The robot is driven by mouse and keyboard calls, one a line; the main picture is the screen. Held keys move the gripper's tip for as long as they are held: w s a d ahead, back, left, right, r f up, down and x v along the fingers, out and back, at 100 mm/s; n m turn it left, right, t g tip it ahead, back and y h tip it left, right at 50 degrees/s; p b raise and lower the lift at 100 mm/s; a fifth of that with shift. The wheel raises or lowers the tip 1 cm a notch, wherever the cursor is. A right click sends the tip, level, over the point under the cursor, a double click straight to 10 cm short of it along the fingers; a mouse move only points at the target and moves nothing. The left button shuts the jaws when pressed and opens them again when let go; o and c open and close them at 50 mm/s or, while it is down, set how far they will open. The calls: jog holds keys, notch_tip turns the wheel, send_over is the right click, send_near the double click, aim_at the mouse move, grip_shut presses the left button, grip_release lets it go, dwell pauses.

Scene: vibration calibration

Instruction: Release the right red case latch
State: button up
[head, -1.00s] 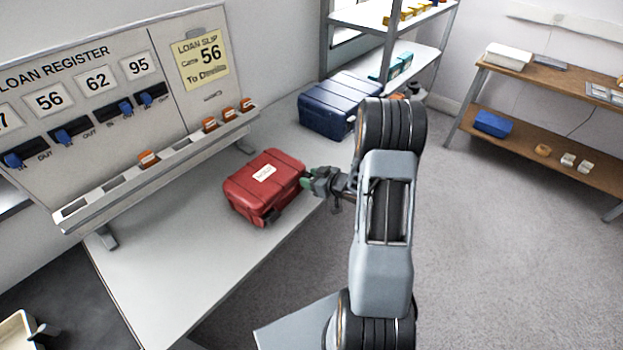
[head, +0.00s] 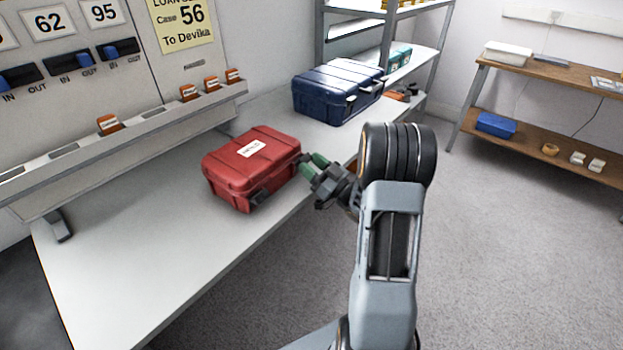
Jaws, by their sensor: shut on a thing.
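The red case (head: 243,171) lies closed on the light grey bench, with a white label (head: 251,148) on its lid. A dark latch (head: 258,198) shows on the left part of its front side. My gripper (head: 311,165), with green-tipped fingers, is at the right end of that front side. It is shut on the right red case latch, which the fingers hide.
A blue case (head: 337,94) stands further back on the bench (head: 151,232). The loan register board (head: 75,70) with its ledge of orange tags is on the left. A metal shelf unit (head: 400,60) stands behind. The bench in front of the red case is clear.

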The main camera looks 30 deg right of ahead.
jog(key=shift+f+t+y+b, duration=0.5)
jog(key=shift+t+b, duration=0.3)
jog(key=shift+b, duration=0.95)
jog(key=shift+r+b, duration=0.1)
jog(key=shift+b, duration=0.25)
jog(key=o, duration=0.9)
jog(key=shift+f+b+v, duration=0.1)
jog(key=shift+b+v, duration=1.95)
jog(key=shift+v, duration=1.4)
jog(key=shift+f+b+v, duration=0.15)
jog(key=shift+b+v, duration=1.85)
jog(key=shift+v, duration=1.45)
